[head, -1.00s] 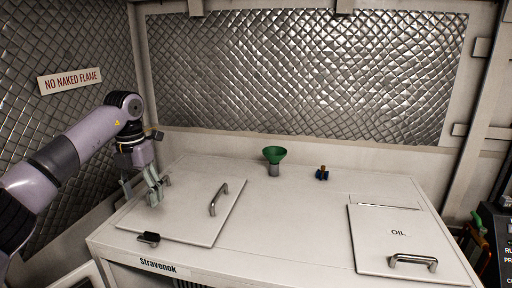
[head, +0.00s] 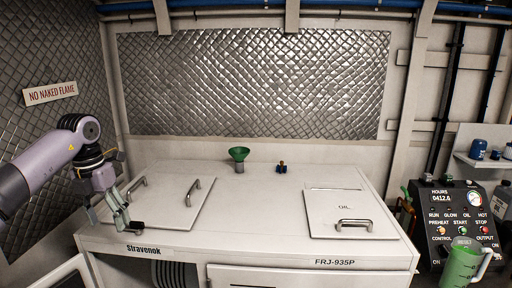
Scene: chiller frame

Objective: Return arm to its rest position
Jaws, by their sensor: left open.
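My left arm comes in from the left side of the head view, with its elbow bent and its hand pointing down. My left gripper (head: 122,220) is open and appears empty, at the front left edge of the white chiller top (head: 258,212). It overlaps the left hatch lid (head: 165,208) in the picture; I cannot tell whether it touches anything. The lid is closed and has metal handles. My right gripper is not in view.
A green funnel (head: 239,155) and a small blue fitting (head: 282,168) stand at the back of the chiller top. The closed OIL lid (head: 345,208) is at right. A control panel (head: 462,215) and a green jug (head: 460,265) are further right. The top's middle is clear.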

